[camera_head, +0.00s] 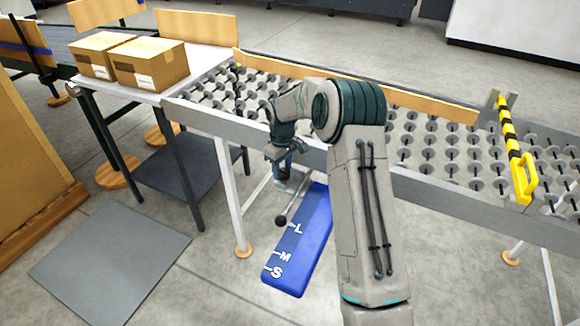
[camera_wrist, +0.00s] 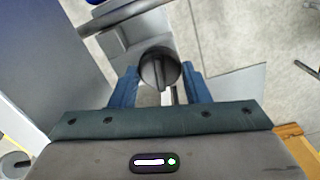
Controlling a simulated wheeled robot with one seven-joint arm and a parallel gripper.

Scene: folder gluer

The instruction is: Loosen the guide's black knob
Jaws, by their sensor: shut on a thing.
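The black knob (camera_wrist: 160,68) is round with a raised ridge across its face, and it shows in the wrist view between the two blue fingers of my gripper (camera_wrist: 160,80). My gripper is shut on it. A blue scale board (camera_head: 300,247) marked L, M and S lies below. A thin grey rod (camera_head: 298,197) with a dark ball end (camera_head: 281,220) hangs over the board. I cannot tell how the rod joins the guide.
The roller conveyor (camera_head: 425,190) runs across behind my arm, with a yellow-and-black striped bar (camera_head: 515,145) at right. Two cartons (camera_head: 150,64) stand on a table at left. A grey mat (camera_head: 110,262) lies on open floor at lower left.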

